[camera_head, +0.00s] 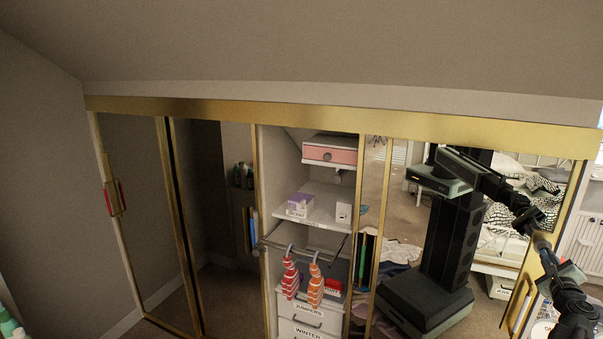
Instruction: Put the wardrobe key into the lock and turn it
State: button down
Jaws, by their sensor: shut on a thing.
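The wardrobe (335,117) has a gold frame and mirrored sliding doors. My gripper (543,246) is at the right, close in front of the right mirror door (408,210). It is shut on a small tan-gold thing (541,240). This is too small and too much covered to tell whether it is the wardrobe key. A gold handle (519,302) sits low on the right door. Another gold handle (113,198) with red parts is on the left door. I cannot make out a keyhole at either.
The open middle section holds shelves, a pink drawer (330,154), small boxes (299,204), a rail with orange-striped hanging things (315,284) and labelled drawers (308,309). My own body and arm are reflected in the right mirror. A sloping ceiling hangs above.

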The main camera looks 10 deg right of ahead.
jog(key=m, duration=0.5)
jog(key=c, duration=1.4)
grip_release()
jog(key=shift+w, duration=0.1)
jog(key=shift+v, duration=4.55)
